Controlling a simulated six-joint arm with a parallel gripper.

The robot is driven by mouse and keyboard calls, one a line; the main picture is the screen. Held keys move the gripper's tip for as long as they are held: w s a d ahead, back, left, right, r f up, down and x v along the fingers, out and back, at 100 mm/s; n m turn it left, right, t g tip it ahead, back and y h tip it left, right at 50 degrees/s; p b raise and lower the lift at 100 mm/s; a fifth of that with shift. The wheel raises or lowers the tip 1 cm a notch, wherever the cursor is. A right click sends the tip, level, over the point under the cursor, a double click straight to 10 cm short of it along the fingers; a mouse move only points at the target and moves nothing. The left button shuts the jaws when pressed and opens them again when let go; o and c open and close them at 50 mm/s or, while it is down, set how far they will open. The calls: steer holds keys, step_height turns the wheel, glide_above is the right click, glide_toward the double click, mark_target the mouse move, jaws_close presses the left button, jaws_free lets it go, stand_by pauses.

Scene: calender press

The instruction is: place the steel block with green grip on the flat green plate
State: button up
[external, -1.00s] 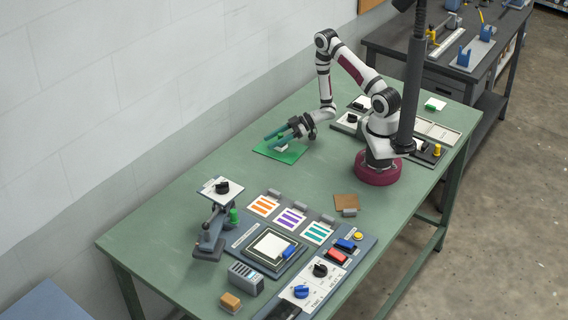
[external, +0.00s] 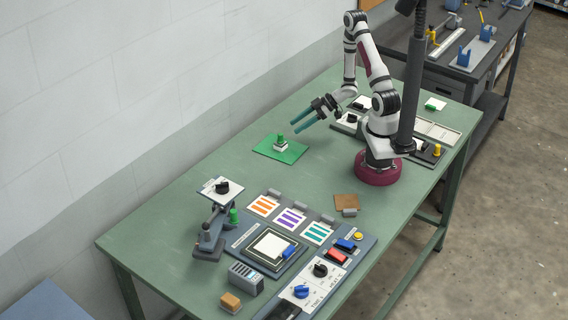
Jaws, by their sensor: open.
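The steel block with green grip (external: 280,142) stands upright on the flat green plate (external: 266,149), near the plate's middle, with its green grip on top. The plate lies on the table at the far left side, near the wall. My gripper (external: 303,124) is open and empty. It is above and to the right of the block, apart from it, with its teal fingers pointing down and left.
The green table (external: 215,145) is clear around the plate. A lever press (external: 212,215) and a control panel with colored cards (external: 291,218) stand at the front. A brown square (external: 345,201) lies in front of my base. A dark pole rises beside my arm.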

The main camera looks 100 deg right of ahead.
steer(key=w+d+g+h, duration=0.1)
steer(key=d+r+g+h, duration=0.1)
steer(key=g, duration=0.1)
steer(key=shift+w+d+r, duration=0.15)
steer(key=shift+w+r, duration=0.1)
steer(key=shift+w, duration=0.15)
steer(key=s+a+r+m+g+h, duration=0.1)
steer(key=a+r+m+g+h, duration=0.25)
steer(key=r, duration=0.45)
steer(key=s+a+r+m+g+y, duration=0.2)
steer(key=s+a, duration=0.4)
steer(key=a, duration=0.5)
steer(key=s+a+r+m+g+y, duration=0.1)
steer(key=s+a+r+g+y, duration=0.2)
steer(key=a, duration=0.9)
steer(key=s+r+y, duration=0.1)
steer(key=s+r, duration=0.1)
steer(key=s, duration=0.1)
steer(key=shift+s+a+m, duration=0.25)
steer(key=shift+s+m, duration=0.1)
steer(key=shift+s, duration=0.05)
